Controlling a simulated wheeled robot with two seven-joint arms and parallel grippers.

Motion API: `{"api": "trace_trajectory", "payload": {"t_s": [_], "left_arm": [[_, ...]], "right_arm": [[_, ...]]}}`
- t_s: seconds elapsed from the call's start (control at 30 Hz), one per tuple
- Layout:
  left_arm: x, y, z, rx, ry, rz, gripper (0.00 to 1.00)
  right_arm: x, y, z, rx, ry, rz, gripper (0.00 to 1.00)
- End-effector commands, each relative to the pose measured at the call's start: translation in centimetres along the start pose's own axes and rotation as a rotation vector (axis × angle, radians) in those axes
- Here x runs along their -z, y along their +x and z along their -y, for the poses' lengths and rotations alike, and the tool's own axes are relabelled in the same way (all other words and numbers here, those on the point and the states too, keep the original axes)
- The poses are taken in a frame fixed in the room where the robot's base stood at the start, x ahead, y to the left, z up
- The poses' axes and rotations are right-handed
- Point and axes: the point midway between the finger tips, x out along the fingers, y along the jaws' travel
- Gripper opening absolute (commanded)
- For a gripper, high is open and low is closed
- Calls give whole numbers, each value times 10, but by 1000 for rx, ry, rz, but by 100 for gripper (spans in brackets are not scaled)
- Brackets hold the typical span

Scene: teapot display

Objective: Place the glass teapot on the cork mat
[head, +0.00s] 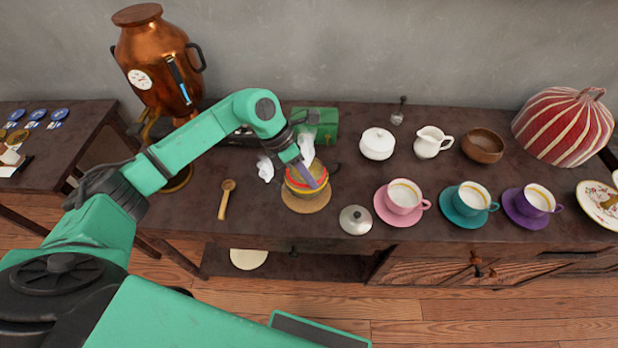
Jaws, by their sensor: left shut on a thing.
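The glass teapot (299,190), with an amber tint and a red band, is at the middle of the long dark table. The round cork mat (316,206) shows below and around its lower edge. The teapot looks upright over the mat; I cannot tell whether its base touches the cork. My left gripper (309,177) reaches down from the upper left and is shut on the teapot, hiding part of it. A dark handle (335,168) shows behind, to the right. A round lid with a knob (355,219) lies to the right of the mat. My right gripper is not in view.
A wooden spoon (226,199) lies left of the mat. A green box (318,124) and crumpled white pieces are behind. Right are a white sugar bowl (377,144), a creamer (430,142) and pink, teal and purple cups. A copper urn (158,60) stands back left.

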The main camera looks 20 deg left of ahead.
Motion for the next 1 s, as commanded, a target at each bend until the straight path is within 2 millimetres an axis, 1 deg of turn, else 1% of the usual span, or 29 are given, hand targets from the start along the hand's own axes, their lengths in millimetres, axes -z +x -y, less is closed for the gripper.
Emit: {"api": "trace_trajectory", "payload": {"t_s": [0.1,0.3,0.4,0.43,0.47,0.5,0.77,0.83,0.87,0.97,1.0], "left_arm": [[3,9,-3,-1,2,3,0],[4,10,-4,-2,2,3,0],[5,13,-5,-2,2,3,0],[6,13,-4,-1,1,-1,21],[6,12,-4,-1,1,-1,32],[6,12,-4,-1,1,-1,39],[5,12,-4,-1,0,-1,39],[4,8,-3,-1,0,-1,39],[4,7,-4,-2,0,0,39],[5,-8,-6,-5,0,1,39],[5,-18,-5,-5,1,0,39]], "right_arm": [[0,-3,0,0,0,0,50],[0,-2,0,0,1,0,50],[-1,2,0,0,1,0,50],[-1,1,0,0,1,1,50],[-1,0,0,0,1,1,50],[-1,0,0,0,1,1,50],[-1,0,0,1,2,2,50],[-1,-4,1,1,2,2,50],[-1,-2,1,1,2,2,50],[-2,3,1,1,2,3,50],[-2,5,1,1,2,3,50]]}}
